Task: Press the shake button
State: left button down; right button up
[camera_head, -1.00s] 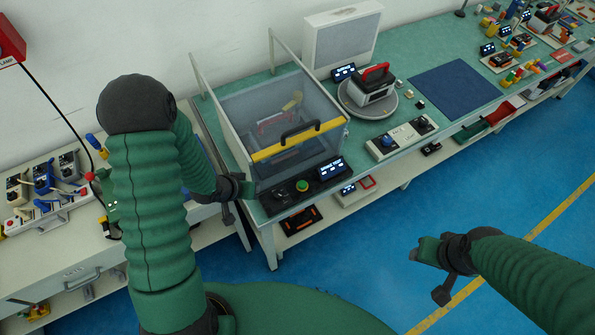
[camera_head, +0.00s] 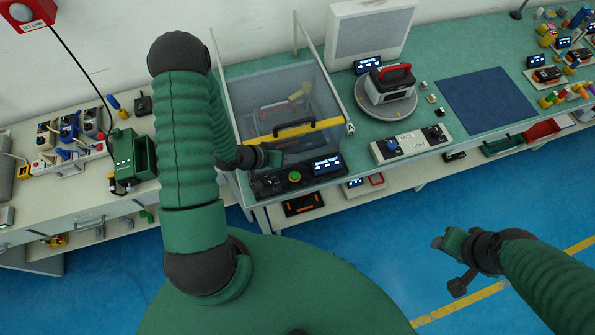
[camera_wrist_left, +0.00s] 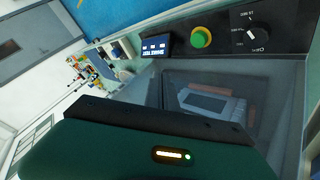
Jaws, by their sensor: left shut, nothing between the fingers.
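The shake button looks to be the round green button with a yellow ring (camera_head: 295,177), on the dark control panel at the front of the clear-walled test box (camera_head: 245,95). It also shows in the left wrist view (camera_wrist_left: 201,37), uncovered. A lit display reading shake test (camera_head: 326,165) is to its right, and a black knob (camera_wrist_left: 251,33) is on its other side. My left gripper (camera_head: 272,158) is shut and empty, just left of and behind the button in the picture, apart from it as far as I see. My right gripper (camera_head: 442,243) hangs over the floor, empty; its jaws are unclear.
The box's yellow front edge with a black handle (camera_head: 295,128) is close behind the panel. A device with a red handle (camera_head: 390,85) stands on a round plate to the right. A blue mat (camera_head: 485,100) is clear.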

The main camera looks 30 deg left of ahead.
aim_at(292, 176)
pick_arm(q)
notch_tip(292, 176, down, 8)
jog(key=b, duration=0.7)
jog(key=shift+w+d+f+b, duration=0.1)
jog(key=shift+w+f+b, duration=0.05)
jog(key=shift+f+b, duration=0.15)
jog(key=shift+f, duration=0.2)
dwell(1.3)
jog(key=shift+f, duration=0.3)
